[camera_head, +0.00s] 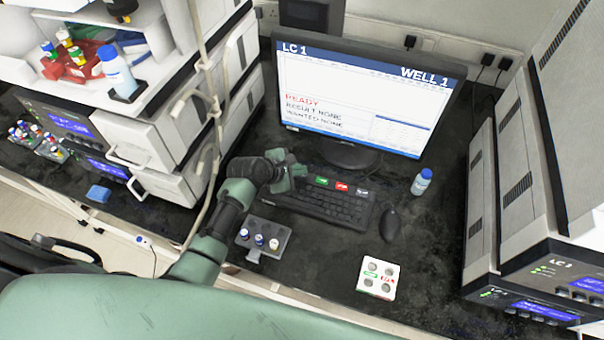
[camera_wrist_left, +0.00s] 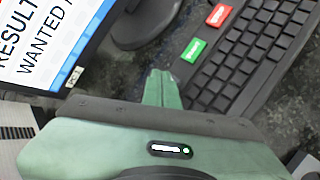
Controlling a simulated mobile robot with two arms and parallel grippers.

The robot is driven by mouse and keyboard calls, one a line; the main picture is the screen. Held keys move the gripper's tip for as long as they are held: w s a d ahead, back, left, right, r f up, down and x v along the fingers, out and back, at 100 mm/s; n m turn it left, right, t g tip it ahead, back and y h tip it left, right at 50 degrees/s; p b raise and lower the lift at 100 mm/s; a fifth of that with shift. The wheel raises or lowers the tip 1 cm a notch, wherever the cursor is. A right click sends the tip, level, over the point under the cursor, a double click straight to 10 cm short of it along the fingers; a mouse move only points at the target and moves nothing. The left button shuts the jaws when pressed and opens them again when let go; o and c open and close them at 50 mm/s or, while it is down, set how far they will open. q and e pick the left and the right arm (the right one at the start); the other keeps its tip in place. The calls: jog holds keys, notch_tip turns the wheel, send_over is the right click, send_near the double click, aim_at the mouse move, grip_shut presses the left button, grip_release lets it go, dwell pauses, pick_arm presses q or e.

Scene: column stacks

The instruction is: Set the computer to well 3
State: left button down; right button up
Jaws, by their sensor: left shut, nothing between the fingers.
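The computer monitor (camera_head: 360,95) reads "LC 1", "WELL 1", "READY", "RESULT NONE" and "WANTED NONE". Part of its screen shows in the left wrist view (camera_wrist_left: 50,35). The black keyboard (camera_head: 330,204) lies in front of it. Along its far edge are a green key (camera_head: 321,181), a red key (camera_head: 342,187) and a dark key with pale marking (camera_head: 363,192). The wrist view shows the green key (camera_wrist_left: 193,51) and red key (camera_wrist_left: 219,15). My left gripper (camera_head: 300,171) is shut and empty, left of the green key by the keyboard's far left corner. My right gripper is not in view.
A black mouse (camera_head: 390,225) and a blue-capped bottle (camera_head: 422,182) stand right of the keyboard. A grey vial rack (camera_head: 263,238) and a white tray with holes (camera_head: 378,278) are in front. Instrument stacks flank the bench on both sides.

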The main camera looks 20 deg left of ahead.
aim_at(299, 177)
pick_arm(q)
jog(key=shift+f, duration=0.4)
dwell(0.7)
jog(key=shift+r, duration=0.1)
jog(key=shift+r+p, duration=0.75)
jog(key=shift+p, duration=0.3)
notch_tip(299, 177, up, 5)
jog(key=p, duration=0.6)
dwell(3.4)
